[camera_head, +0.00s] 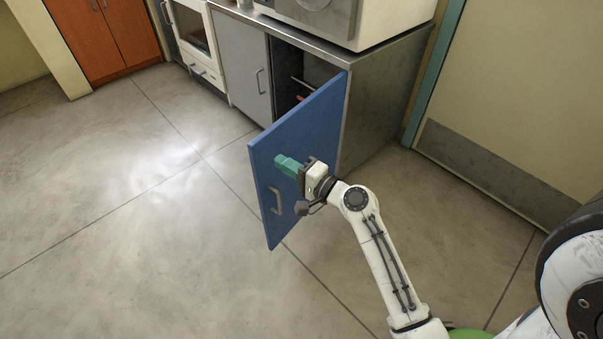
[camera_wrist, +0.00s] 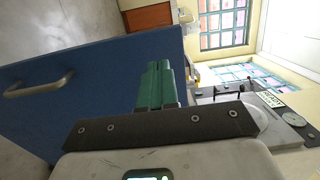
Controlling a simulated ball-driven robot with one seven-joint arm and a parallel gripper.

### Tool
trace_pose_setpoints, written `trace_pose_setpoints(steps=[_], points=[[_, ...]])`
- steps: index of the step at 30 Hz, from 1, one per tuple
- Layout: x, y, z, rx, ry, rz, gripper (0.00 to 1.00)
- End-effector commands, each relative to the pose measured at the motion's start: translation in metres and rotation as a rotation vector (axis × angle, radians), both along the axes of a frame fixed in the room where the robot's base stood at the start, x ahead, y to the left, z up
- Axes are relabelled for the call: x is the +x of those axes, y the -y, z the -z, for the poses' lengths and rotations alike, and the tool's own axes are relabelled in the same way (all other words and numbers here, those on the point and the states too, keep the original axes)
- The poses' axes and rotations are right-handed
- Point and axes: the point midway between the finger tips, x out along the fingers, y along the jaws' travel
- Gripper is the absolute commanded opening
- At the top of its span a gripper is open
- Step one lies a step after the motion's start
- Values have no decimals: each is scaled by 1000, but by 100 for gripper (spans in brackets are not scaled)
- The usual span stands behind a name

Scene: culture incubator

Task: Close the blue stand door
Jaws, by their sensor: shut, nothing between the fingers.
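The blue stand door (camera_head: 310,128) stands wide open, swung out from the grey metal stand (camera_head: 378,108). My gripper (camera_head: 284,163) has green fingers, which are shut and empty. It is at the door's upper part, right of and above the handle; I cannot tell whether it touches the door. In the wrist view the fingers (camera_wrist: 157,85) show in front of the blue door (camera_wrist: 95,80), with the handle (camera_wrist: 38,88) to the left.
The stand's dark opening (camera_head: 300,78) shows behind the door, with a small red thing inside. A closed grey door (camera_head: 243,65) is left of it. A white appliance (camera_head: 350,18) sits on top. The floor at the left is clear.

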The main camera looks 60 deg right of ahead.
Motion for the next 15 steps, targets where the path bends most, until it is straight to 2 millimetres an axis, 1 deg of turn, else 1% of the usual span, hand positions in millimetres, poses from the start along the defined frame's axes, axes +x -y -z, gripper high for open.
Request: trace_pose_setpoints(steps=[1, 6, 10, 15], points=[[10, 1, -1, -1, 3, -2, 0], [33, 3, 0, 0, 1, -1, 0], [43, 5, 0, -1, 0, 0, 0], [47, 5, 0, -1, -1, 0, 0]])
